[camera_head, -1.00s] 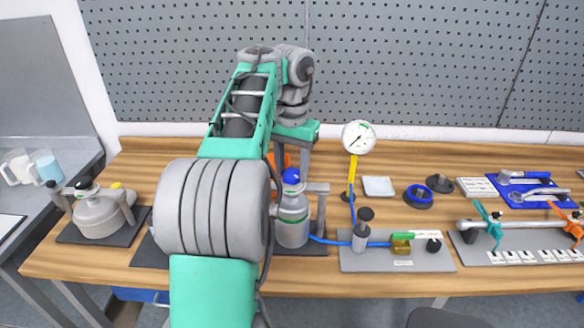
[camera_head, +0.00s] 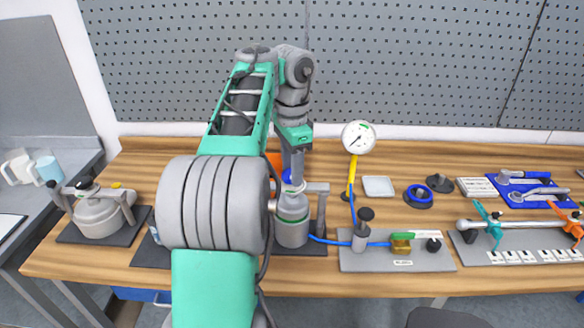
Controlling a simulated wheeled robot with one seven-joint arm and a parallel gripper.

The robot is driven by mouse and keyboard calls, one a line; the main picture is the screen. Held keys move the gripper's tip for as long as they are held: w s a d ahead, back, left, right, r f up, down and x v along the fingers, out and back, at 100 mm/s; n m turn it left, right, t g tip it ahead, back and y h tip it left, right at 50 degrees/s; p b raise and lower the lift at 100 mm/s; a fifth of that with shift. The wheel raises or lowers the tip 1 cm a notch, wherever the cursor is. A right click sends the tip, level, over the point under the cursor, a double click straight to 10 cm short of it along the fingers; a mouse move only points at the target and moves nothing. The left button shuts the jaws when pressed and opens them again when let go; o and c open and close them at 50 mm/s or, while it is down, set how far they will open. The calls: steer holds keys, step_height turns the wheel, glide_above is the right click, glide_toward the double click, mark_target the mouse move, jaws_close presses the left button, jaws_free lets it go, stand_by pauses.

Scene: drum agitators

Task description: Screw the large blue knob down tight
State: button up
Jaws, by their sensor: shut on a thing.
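The large blue knob (camera_head: 287,176) sits on top of a grey vessel (camera_head: 292,228) with a green band, on the wooden bench. Only its left part shows; my gripper covers the rest. My gripper (camera_head: 297,180) points down from above and is shut on the knob. The fingertips are small and partly hard to make out. I cannot tell from this view how far down the knob is screwed.
A grey bracket (camera_head: 318,187) stands close at the vessel's right. A yellow post with a white gauge (camera_head: 358,137) rises farther right, and a blue hose runs below it. A grey lidded pot (camera_head: 100,212) stands at the left. My arm hides the bench left of the vessel.

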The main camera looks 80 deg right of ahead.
steer(key=shift+r, duration=0.2)
stand_by(0.3)
steer(key=o, duration=1.4)
steer(key=shift+f, duration=0.1)
step_height(320, 180, up, 8)
steer(key=p, duration=0.7)
steer(key=shift+f, duration=0.1)
